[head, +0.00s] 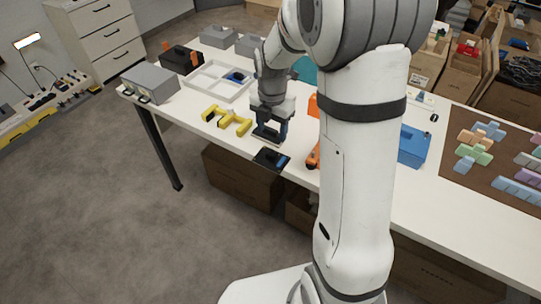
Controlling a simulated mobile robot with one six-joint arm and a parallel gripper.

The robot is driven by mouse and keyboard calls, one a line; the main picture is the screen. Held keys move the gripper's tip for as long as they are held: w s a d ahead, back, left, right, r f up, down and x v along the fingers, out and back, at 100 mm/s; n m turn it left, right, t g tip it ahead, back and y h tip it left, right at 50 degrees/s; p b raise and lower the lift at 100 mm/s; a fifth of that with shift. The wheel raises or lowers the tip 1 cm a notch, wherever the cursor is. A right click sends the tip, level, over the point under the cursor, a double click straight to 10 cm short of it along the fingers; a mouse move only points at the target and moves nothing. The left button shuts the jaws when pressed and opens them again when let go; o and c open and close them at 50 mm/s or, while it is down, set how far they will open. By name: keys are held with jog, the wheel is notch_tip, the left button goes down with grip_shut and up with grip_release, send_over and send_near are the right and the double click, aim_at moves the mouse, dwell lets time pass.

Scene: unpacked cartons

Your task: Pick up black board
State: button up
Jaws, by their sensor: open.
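A small black board (271,159) lies flat at the front edge of the white table, and part of it seems to stick out past the edge. My gripper (268,134) points down over the table just behind the board. Its fingers are open, and I see nothing held between them. The fingertips are dark and small here, so I cannot tell their exact height above the table or whether they touch the board.
Yellow clamp-like tools (228,120) lie left of my gripper. Behind them is a white divided tray (208,91). A grey box (150,83) stands at the left end. An orange tool (313,156) and a blue box (413,146) are to the right.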

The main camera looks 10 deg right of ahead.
aim_at(272, 153)
jog(key=shift+w+f, duration=0.1)
jog(key=shift+f, duration=0.55)
jog(key=f, duration=0.4)
jog(key=s+f, duration=0.1)
jog(key=f, duration=0.1)
jog(key=shift+a+f, duration=0.1)
jog(key=shift+f, duration=0.3)
jog(key=shift+s, duration=0.1)
jog(key=shift+c, duration=0.3)
jog(key=c, duration=1)
